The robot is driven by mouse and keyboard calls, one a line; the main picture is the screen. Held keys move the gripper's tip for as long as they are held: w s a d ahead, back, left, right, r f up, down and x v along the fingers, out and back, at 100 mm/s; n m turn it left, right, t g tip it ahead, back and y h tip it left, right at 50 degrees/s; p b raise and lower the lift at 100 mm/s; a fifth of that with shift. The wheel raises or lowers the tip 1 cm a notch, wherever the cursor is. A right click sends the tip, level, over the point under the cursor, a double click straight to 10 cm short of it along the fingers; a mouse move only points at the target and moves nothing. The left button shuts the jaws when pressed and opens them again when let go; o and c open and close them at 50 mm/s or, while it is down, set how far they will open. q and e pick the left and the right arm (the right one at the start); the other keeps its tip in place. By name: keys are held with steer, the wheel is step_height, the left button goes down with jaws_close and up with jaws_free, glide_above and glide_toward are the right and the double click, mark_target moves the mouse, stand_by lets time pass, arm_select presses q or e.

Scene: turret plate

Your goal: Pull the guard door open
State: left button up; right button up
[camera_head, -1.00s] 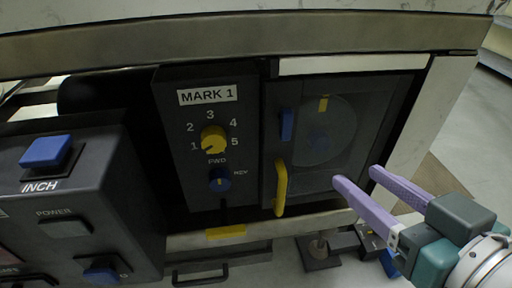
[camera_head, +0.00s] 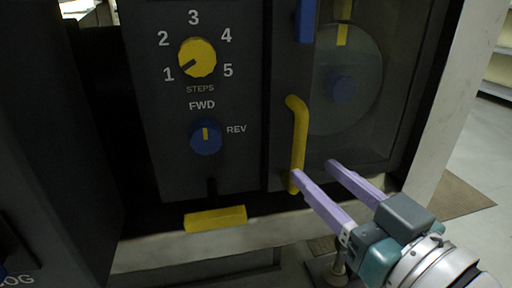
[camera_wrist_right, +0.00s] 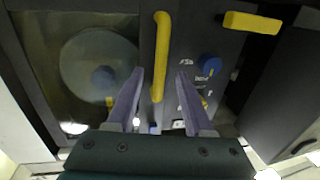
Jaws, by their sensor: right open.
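The guard door (camera_head: 392,118) is a dark-framed panel with a see-through window, and it looks shut. A round plate with a blue hub (camera_head: 341,88) shows behind the window. The yellow door handle (camera_head: 299,135) is an upright bar on the door's left side. My right gripper (camera_head: 313,167) has two lilac fingers, open and empty, close to the handle's lower end. In the right wrist view the handle (camera_wrist_right: 161,55) lies ahead, in line with the gap between the open fingers (camera_wrist_right: 159,72). Whether they touch it I cannot tell. My left gripper is not in view.
Left of the door is a control panel with a yellow steps knob (camera_head: 197,58) and a blue FWD/REV knob (camera_head: 206,137). A yellow bar (camera_head: 216,218) sticks out below it. A light ledge (camera_head: 165,250) runs under the door. Open floor (camera_head: 470,165) lies to the right.

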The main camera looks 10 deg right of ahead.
mark_target(301, 160)
steer(key=b+x, duration=0.2)
steer(key=x, duration=0.3)
steer(key=shift+f, duration=0.15)
steer(key=shift+w+a, duration=0.2)
steer(key=shift+w, duration=0.3)
jaws_close()
stand_by(0.8)
